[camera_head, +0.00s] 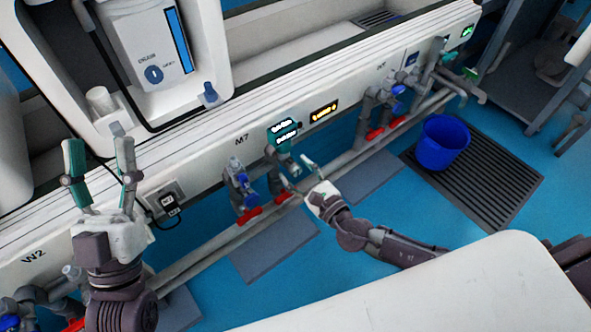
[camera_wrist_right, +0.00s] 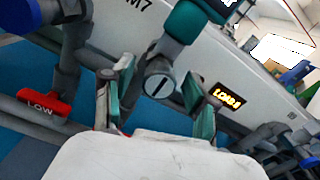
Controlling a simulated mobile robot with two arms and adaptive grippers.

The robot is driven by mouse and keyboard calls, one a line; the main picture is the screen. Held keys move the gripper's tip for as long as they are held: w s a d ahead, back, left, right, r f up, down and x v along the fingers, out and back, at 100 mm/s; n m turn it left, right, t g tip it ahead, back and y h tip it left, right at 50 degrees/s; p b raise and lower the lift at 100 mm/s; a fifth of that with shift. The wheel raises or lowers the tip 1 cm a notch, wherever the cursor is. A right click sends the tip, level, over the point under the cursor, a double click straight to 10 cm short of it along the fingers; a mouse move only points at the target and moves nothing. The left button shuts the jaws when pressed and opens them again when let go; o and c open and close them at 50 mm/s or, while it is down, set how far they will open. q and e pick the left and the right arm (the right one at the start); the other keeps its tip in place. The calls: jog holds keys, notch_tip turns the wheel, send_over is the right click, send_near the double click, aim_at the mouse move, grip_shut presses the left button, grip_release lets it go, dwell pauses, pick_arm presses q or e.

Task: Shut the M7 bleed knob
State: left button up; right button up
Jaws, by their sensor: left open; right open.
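The M7 label (camera_head: 241,140) is on the white wall panel, left of a teal gauge with a two-line display (camera_head: 283,132). My left gripper (camera_head: 100,156) is open and empty, pointing up at the left.
Pipes with red handles (camera_head: 279,197) run along the panel; one marked LOW (camera_wrist_right: 45,107) is left of my right gripper. An orange display (camera_head: 323,112) is right of the gauge. A blue bucket (camera_head: 442,143) stands on a dark floor grate (camera_head: 505,190).

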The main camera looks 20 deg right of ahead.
jog(key=shift+w+a, duration=0.15)
jog(key=shift+w, duration=0.15)
